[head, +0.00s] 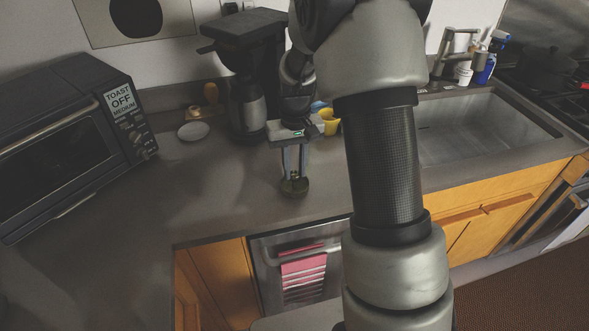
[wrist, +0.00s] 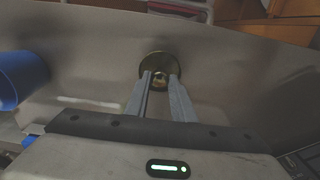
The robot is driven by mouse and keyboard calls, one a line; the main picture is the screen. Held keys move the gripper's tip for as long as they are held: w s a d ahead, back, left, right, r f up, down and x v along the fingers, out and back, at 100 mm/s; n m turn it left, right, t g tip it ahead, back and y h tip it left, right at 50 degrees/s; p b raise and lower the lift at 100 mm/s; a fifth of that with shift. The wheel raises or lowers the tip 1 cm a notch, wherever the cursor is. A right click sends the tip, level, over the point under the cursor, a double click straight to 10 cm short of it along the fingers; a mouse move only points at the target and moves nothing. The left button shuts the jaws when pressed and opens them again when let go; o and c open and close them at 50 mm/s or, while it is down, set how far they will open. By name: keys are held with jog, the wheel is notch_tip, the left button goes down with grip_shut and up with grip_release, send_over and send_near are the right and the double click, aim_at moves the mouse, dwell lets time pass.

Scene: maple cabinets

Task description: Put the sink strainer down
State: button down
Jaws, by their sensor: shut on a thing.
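The sink strainer (wrist: 160,66) is a small round, dark brassy disc with a central knob. In the wrist view my gripper (wrist: 160,82) is shut on the knob, with the disc spread beyond the fingertips. In the head view my gripper (head: 294,177) points down over the counter, and the strainer (head: 295,187) is at its fingertips, at or just above the grey counter (head: 225,185). I cannot tell whether it touches the surface. The sink (head: 470,130) is to the right, partly hidden by my arm.
A toaster oven (head: 70,140) stands at the left. A black coffee maker (head: 247,75) and a yellow cup (head: 328,122) are behind my gripper. A white round dish (head: 194,131) lies at the back left. The counter left of my gripper is clear.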

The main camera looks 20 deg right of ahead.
jog(key=shift+f, duration=0.3)
jog(key=shift+f, duration=0.1)
jog(key=shift+f, duration=0.15)
jog(key=c, duration=1.5)
grip_release()
